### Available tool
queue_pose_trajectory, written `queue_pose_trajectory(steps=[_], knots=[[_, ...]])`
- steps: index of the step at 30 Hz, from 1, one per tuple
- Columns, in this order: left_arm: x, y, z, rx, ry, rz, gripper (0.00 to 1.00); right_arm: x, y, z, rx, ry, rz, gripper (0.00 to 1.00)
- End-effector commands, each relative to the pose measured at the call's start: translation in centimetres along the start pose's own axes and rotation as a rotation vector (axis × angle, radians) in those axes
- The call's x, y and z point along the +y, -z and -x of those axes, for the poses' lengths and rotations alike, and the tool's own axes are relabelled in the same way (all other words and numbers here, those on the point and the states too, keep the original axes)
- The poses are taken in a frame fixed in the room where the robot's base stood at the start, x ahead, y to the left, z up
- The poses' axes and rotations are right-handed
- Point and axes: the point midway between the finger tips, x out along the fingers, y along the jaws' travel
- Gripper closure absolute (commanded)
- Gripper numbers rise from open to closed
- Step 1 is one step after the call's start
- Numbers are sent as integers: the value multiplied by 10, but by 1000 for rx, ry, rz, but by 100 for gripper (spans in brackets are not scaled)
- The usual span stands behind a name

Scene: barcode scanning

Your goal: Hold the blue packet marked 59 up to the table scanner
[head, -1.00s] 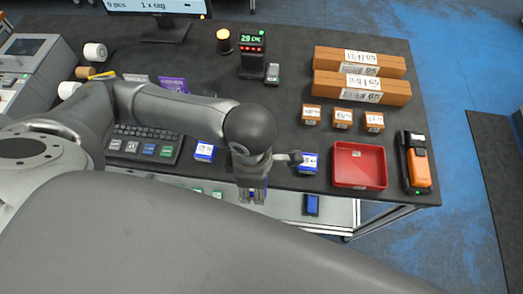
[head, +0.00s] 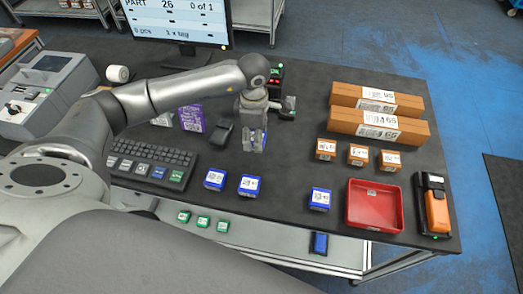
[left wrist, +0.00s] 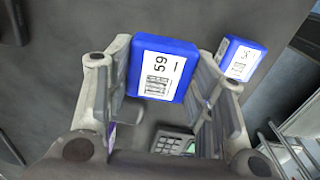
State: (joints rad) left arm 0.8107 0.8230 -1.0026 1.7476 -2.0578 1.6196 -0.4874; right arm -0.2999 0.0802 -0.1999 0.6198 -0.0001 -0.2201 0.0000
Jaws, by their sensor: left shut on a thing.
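My left gripper (head: 254,138) is shut on the blue packet marked 59 (head: 262,140), held above the dark table, forward of the blue packets lying there. In the left wrist view the packet (left wrist: 163,68) sits between the fingers (left wrist: 160,105), its white label with barcode and "59" facing the camera. A dark device with a lit red light (head: 275,76), probably the table scanner, stands just behind the gripper and is largely hidden by it and the arm. The gap between packet and device is unclear. My right gripper is not in view.
Several blue packets (head: 215,179) lie near the front edge; one shows in the left wrist view (left wrist: 240,58). A red tray (head: 374,226), orange boxes (head: 357,155), long cartons (head: 378,126) and a handheld device (head: 435,205) are at right. A keyboard (head: 150,162) is at left.

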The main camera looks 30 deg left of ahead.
Motion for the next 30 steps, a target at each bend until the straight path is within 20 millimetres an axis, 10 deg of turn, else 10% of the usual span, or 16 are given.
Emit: queue_pose_trajectory(steps=[30], knots=[[52,-1,-49,-2,-2,-1,78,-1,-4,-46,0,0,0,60]])
